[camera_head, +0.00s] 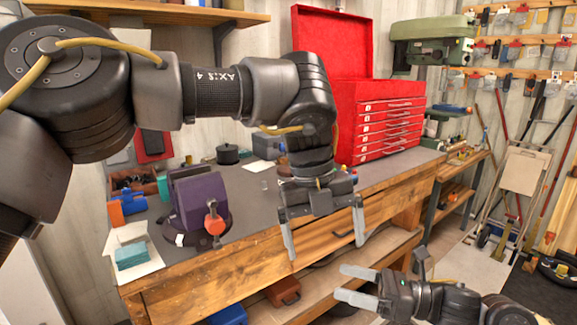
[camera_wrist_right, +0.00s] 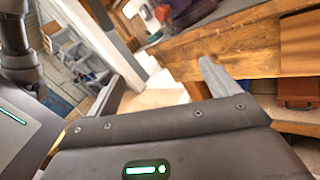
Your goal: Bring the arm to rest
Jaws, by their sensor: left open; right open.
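My left arm reaches in from the left across the head view. Its gripper (camera_head: 325,236) hangs fingers down in front of the workbench's front edge, open and empty, with the fingers well apart. My right gripper (camera_head: 345,283) is lower in the head view, fingers pointing left, open and empty, in front of the bench's lower shelf. In the right wrist view a finger of it (camera_wrist_right: 215,75) shows before the wooden bench front. The wooden workbench (camera_head: 260,262) with a grey top runs across the middle.
On the bench stand a purple vise (camera_head: 198,200), a red tool chest (camera_head: 390,115), a teal block (camera_head: 130,255) and an orange-blue item (camera_head: 128,203). A brown case (camera_head: 284,292) sits on the lower shelf. A green drill press (camera_head: 432,40) stands behind.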

